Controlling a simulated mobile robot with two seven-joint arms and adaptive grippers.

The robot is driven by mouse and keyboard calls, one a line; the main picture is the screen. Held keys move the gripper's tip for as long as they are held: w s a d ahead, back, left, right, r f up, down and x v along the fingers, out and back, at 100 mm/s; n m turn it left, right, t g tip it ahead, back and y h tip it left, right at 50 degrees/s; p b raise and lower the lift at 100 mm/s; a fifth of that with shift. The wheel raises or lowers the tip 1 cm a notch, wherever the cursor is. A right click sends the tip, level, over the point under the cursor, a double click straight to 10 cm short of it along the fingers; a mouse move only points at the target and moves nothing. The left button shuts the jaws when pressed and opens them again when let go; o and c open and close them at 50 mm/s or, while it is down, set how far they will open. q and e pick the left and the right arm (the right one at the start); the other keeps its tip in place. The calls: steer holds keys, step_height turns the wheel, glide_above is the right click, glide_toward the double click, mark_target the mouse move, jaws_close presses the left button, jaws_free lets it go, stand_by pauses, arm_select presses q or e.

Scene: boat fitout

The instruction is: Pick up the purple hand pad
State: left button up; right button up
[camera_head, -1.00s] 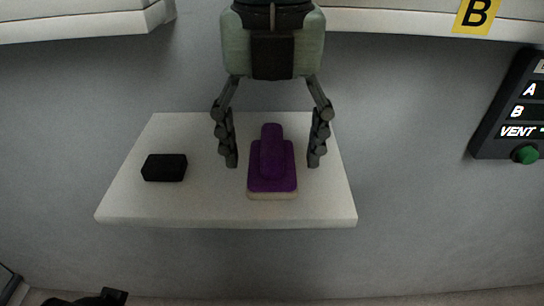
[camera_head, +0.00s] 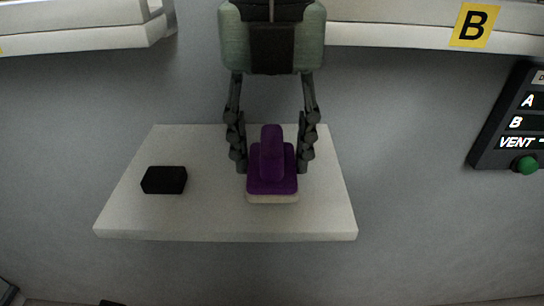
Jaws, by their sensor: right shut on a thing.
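The purple hand pad (camera_head: 272,183) sits on the white shelf, with a raised grip on top and a pale layer underneath. My right gripper (camera_head: 272,165) reaches down from above, with one finger on each side of the pad. Its fingers are closed against the pad's sides. The pad appears to rest on the shelf still; any gap beneath it cannot be made out. My left gripper is not clearly in view; only a small dark piece shows at the bottom edge.
The white shelf (camera_head: 205,222) juts from a grey wall. A black block (camera_head: 164,180) lies on it, left of the pad. A dark panel (camera_head: 513,125) with a green button (camera_head: 526,165) is on the right. A yellow B label (camera_head: 475,24) marks the upper ledge.

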steer(key=r, duration=0.3)
steer(key=shift+s+a, duration=0.15)
steer(key=shift+s, duration=0.15)
arm_select(q)
steer(key=w+d, duration=0.1)
steer(key=w+d+t, duration=0.1)
steer(key=w, duration=0.1)
steer(key=shift+r+t+h+b, duration=0.3)
steer(key=shift+r+b, duration=0.05)
steer(key=shift+r, duration=0.05)
arm_select(e)
steer(key=s+a+r, duration=0.3)
steer(key=s+r, duration=0.3)
steer(key=s, duration=0.4)
steer(key=shift+s+a+r, duration=0.2)
steer(key=shift+a+r, duration=0.05)
steer(key=shift+a, duration=0.1)
steer(key=o, duration=0.7)
steer(key=shift+c, duration=0.2)
steer(key=c, duration=0.5)
arm_select(q)
steer(key=shift+s, duration=0.15)
arm_select(e)
steer(key=shift+o, duration=0.2)
